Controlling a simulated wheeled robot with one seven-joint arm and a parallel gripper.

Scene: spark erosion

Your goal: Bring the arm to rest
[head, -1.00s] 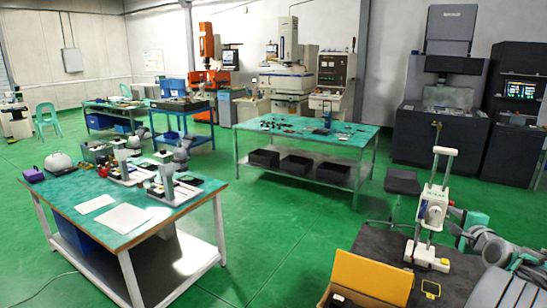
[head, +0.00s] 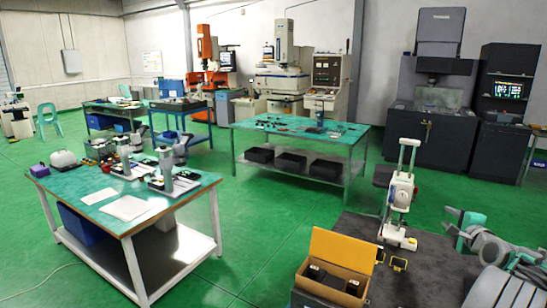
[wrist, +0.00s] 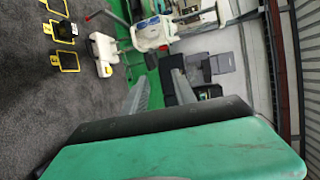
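My arm is folded in at the lower right of the head view, with grey rounded links and teal parts. My gripper (head: 462,228) seems to be at its far end, beside the dark mat-topped surface. Its fingertips are too small and overlapped there to tell whether they are apart. I see nothing clearly held. In the wrist view, a large teal part with a black edge, probably my own, fills the lower half.
Left of my arm, a dark grey surface (head: 421,272) carries a white upright device (head: 401,192), small yellow-framed items (head: 398,263) and an open orange-lidded box (head: 343,245). A green-topped table (head: 165,208) stands left, another (head: 290,130) behind. Green floor (head: 262,215) lies clear between.

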